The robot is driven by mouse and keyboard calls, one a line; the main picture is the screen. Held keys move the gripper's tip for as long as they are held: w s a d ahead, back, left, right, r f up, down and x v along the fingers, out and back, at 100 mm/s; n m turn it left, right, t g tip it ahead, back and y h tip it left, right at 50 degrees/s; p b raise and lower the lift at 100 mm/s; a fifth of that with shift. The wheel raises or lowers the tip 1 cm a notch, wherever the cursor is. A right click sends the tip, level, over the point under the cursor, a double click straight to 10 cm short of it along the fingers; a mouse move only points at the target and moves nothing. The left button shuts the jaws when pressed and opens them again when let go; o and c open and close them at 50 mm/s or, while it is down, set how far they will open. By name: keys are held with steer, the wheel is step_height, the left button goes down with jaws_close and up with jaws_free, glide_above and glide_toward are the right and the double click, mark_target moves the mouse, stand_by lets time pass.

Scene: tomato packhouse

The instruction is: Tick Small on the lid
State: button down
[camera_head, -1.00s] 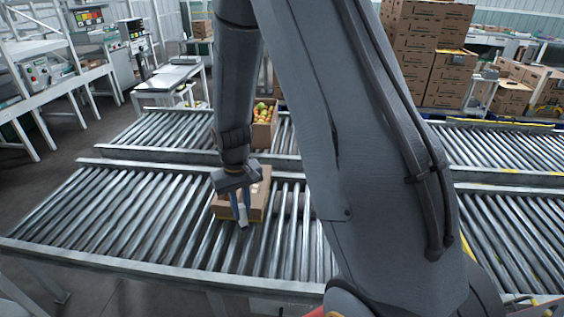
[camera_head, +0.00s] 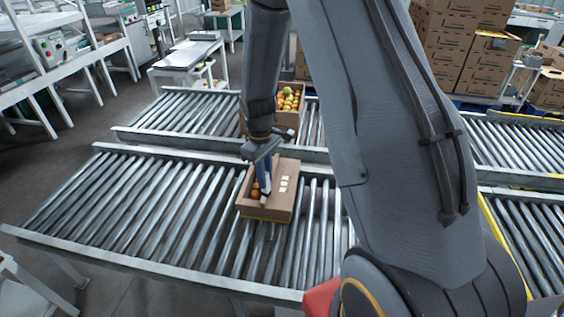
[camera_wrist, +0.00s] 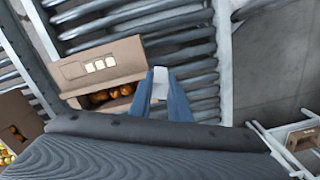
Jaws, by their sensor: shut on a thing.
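A brown cardboard box (camera_head: 268,212) sits on the near roller conveyor. Its lid part on the right bears a short column of pale squares (camera_head: 283,183); no words are legible. Tomatoes (camera_head: 255,191) show in the open left part. In the wrist view the box's lid (camera_wrist: 128,58) shows three pale squares in a row, with tomatoes below it. My gripper (camera_head: 265,188) has blue fingers and is in front of the box's open left part. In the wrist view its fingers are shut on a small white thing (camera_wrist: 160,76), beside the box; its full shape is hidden.
Another open box of tomatoes (camera_head: 291,97) stands on the far roller conveyor. Bare rollers (camera_head: 140,205) lie to the left of the near box. Stacked cartons (camera_head: 455,45) stand at the back right. A white table (camera_head: 188,57) stands at the back left.

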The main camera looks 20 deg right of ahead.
steer(key=w+d+f+n+t+p, duration=0.15)
steer(key=w+d+n, duration=0.3)
steer(key=n, duration=0.65)
steer(key=w+d+f+n+t+p, duration=0.1)
steer(key=w+d+f+n+p, duration=0.25)
steer(key=n, duration=0.75)
steer(key=shift+n+h, duration=0.3)
steer(key=shift+h, duration=0.1)
steer(key=shift+d+f+b, duration=0.25)
steer(key=shift+f+b, duration=0.65)
steer(key=shift+b, duration=0.3)
steer(key=shift+d+f+b, duration=0.25)
steer(key=shift+f+b, duration=0.6)
steer(key=shift+b, duration=0.3)
steer(key=shift+d+f+b, duration=0.25)
steer(key=shift+f+b, duration=0.65)
steer(key=shift+b, duration=0.3)
steer(key=shift+p, duration=0.4)
steer(key=shift+f, duration=0.45)
steer(key=shift+w, duration=0.6)
steer(key=shift+s, duration=0.35)
steer(key=shift+r, duration=0.1)
